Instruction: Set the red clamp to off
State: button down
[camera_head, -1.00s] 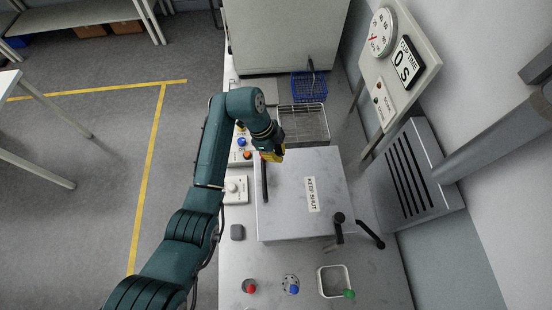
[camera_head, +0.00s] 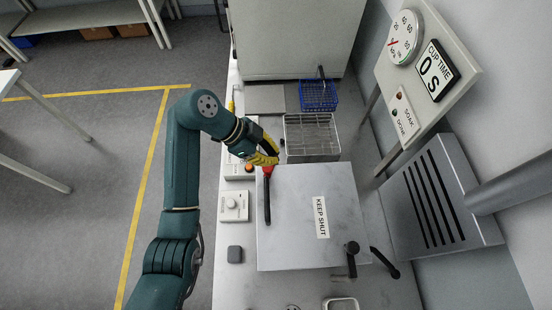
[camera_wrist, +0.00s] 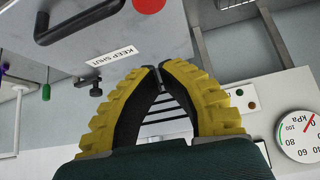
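A small red part that looks like the red clamp (camera_head: 268,171) sits at the upper left corner of the grey lid (camera_head: 300,245), at the end of the black lid handle (camera_head: 267,203). It also shows, cut off by the top edge, in the wrist view (camera_wrist: 148,4). My gripper (camera_head: 276,158) has yellow ribbed fingers and is just above and beside the red part in the head view. In the wrist view its fingertips (camera_wrist: 158,68) meet with nothing seen between them. The red part lies apart from the tips there. Its setting cannot be read.
A wire basket (camera_head: 313,157) and a blue basket (camera_head: 318,108) stand behind the lid. A white control box (camera_head: 234,207) and an orange button (camera_head: 249,168) are on the left. A black clamp lever (camera_head: 352,268) is at the lid's near right. A gauge panel (camera_head: 462,30) stands at the right.

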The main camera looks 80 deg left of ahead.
jog(key=p+x, duration=0.1)
jog(key=x, duration=0.8)
jog(key=shift+d, duration=0.1)
jog(key=s, duration=0.1)
jog(key=s+a+p, duration=0.1)
jog(key=s, duration=0.1)
jog(key=shift+r, duration=0.2)
jog(key=shift+s+a+f, duration=0.1)
jog(key=shift+s+f, duration=0.05)
jog(key=shift+s, duration=0.3)
jog(key=shift+s, duration=0.1)
jog(key=shift+s+a, duration=0.15)
jog(key=shift+s, duration=0.3)
jog(key=shift+w, duration=0.15)
